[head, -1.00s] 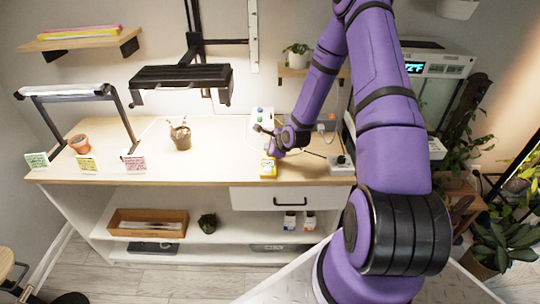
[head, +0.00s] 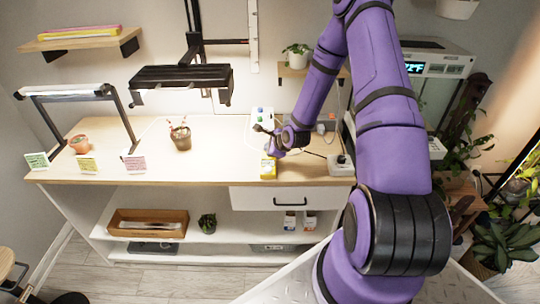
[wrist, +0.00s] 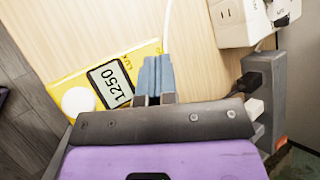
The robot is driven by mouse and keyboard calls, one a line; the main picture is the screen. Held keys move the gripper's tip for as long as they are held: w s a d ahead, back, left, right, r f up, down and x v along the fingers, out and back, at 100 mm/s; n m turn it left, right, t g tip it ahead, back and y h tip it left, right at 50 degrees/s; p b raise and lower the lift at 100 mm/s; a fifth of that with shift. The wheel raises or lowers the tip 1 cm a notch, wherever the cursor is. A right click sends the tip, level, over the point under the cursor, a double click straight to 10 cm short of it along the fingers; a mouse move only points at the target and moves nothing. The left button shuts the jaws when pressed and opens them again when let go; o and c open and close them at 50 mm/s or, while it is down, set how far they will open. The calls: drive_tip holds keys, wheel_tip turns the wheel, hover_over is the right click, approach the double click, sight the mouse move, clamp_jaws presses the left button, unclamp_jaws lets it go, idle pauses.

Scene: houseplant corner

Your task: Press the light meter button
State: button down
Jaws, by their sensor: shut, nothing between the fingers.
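The yellow light meter (head: 268,172) lies at the front edge of the bench. In the wrist view the meter (wrist: 67,84) shows a display (wrist: 110,83) reading 1250, and a white round dome (wrist: 78,101) at its left end. My gripper (head: 272,153) is at the meter's back side in the head view. In the wrist view its blue fingertips (wrist: 155,68) are together and empty, over the meter's right end beside the display. They cover that part, so I cannot see a button or tell whether they touch it.
A potted plant (head: 181,138) stands mid-bench under a black lamp (head: 182,77). The bench top (head: 222,160) left of the meter is clear.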

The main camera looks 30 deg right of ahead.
drive_tip(key=shift+f, duration=0.1)
idle(0.3)
drive_tip(key=shift+f, duration=0.35)
drive_tip(key=shift+f, duration=0.15)
idle(0.5)
drive_tip(key=shift+r, duration=0.65)
wheel_tip(320, 180, up, 6)
idle(0.8)
